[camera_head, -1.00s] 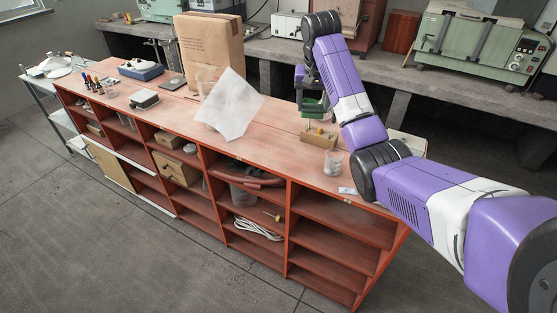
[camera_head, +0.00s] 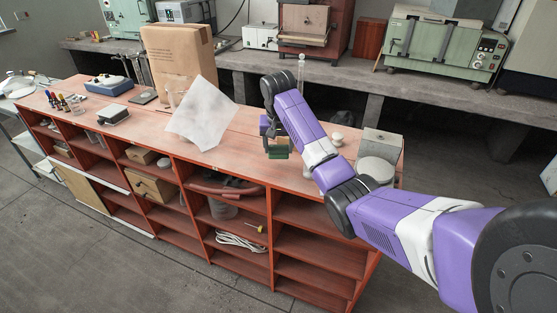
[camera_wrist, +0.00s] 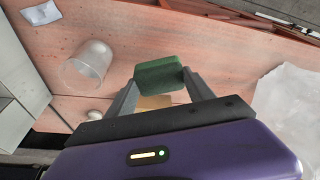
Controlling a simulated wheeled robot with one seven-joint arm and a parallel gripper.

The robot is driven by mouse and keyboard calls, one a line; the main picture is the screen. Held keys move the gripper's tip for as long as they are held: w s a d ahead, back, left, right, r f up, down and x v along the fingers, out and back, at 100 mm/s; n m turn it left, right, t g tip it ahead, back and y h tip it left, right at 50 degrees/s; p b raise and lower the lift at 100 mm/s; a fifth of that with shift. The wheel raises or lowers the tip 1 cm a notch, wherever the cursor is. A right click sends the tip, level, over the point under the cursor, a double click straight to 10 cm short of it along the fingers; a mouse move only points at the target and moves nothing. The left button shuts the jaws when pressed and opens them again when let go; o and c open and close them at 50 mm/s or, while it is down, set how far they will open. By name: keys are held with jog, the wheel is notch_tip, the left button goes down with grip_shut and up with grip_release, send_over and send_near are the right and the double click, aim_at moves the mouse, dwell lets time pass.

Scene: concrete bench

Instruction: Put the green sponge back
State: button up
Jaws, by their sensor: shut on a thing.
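My gripper (camera_head: 276,143) is shut on the green sponge (camera_head: 278,154), low above the right part of the red bench top. In the wrist view, the green sponge (camera_wrist: 159,74) sits between the two fingertips of my gripper (camera_wrist: 160,80). A pale wooden block (camera_wrist: 154,102) shows between the fingers, partly hidden behind the sponge and the gripper body. I cannot tell whether the sponge touches anything below it.
A white sheet (camera_head: 202,113) stands tilted to the left, near a cardboard box (camera_head: 178,62). A grey box (camera_head: 382,143) and a pale round piece (camera_head: 376,170) are at the right end.

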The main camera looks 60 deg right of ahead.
jog(key=shift+f, duration=2.9)
jog(key=shift+f, duration=0.15)
jog(key=o, duration=1.2)
